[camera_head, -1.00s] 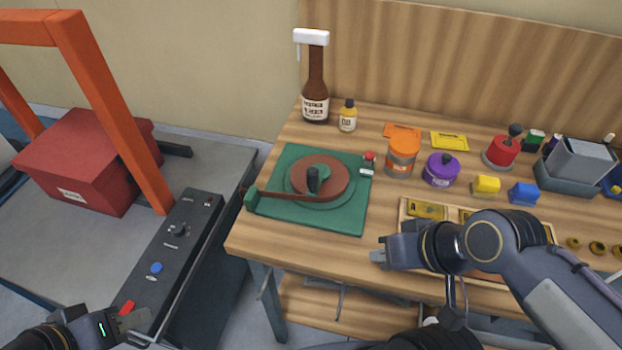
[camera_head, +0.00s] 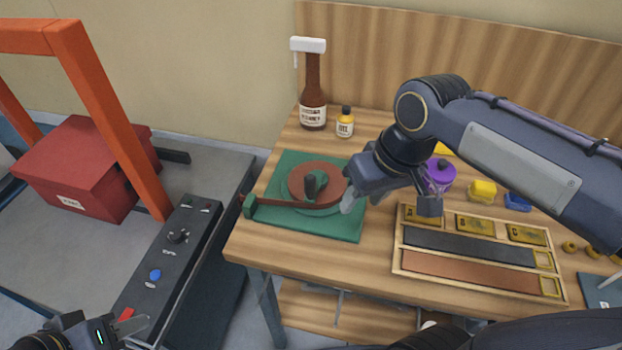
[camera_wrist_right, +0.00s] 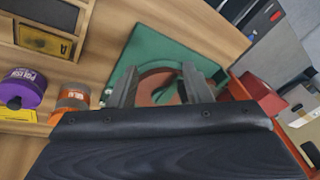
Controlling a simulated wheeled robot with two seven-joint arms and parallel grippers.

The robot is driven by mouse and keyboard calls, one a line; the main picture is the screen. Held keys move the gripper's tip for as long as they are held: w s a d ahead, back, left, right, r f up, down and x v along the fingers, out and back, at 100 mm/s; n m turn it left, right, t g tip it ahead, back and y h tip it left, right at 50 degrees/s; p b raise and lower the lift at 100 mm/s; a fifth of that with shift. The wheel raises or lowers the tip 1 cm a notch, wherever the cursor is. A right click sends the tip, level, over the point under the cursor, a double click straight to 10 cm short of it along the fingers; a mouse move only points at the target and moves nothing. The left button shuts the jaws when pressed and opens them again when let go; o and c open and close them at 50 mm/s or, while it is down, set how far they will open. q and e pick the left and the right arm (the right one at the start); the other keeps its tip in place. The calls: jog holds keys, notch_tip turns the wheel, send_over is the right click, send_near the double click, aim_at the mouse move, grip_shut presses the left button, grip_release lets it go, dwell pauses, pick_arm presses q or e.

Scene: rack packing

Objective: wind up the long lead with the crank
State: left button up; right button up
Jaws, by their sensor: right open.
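The winder is a green board (camera_head: 345,228) on the wooden table, with a red-brown reel (camera_head: 300,180) and a dark upright crank knob (camera_head: 311,186) on it. A brown strip, apparently the lead (camera_head: 285,203), runs from the reel to a green block (camera_head: 248,206) at the board's left edge. My right gripper (camera_head: 352,188) is open and empty at the reel's right side, apart from the knob. In the right wrist view its fingers (camera_wrist_right: 160,88) stand apart before the reel. My left gripper (camera_head: 130,328) is at the bottom left, far from the winder; its jaws are unclear.
A brown bottle (camera_head: 312,105) and a small yellow bottle (camera_head: 345,122) stand behind the board. A wooden tray (camera_head: 398,262) and a purple pot (camera_head: 440,176) lie to the right. An orange frame (camera_head: 120,120) and control panel (camera_head: 170,262) stand left.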

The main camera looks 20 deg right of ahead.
aim_at(311, 177)
jog(key=w+a+r, duration=0.1)
jog(key=w+a, duration=0.1)
jog(key=w, duration=0.1)
jog(key=w+a+r+n+g+h, duration=0.1)
jog(key=w+a, duration=0.1)
jog(key=w, duration=0.1)
jog(key=w+a+r+g+h, duration=0.1)
jog(key=w+a, duration=0.1)
jog(key=w, duration=0.2)
jog(key=shift+n, duration=0.3)
jog(key=shift+w+f, duration=0.15)
jog(key=shift+f, duration=0.05)
notch_tip(311, 177, down, 7)
jog(key=shift+f, duration=0.2)
grip_shut()
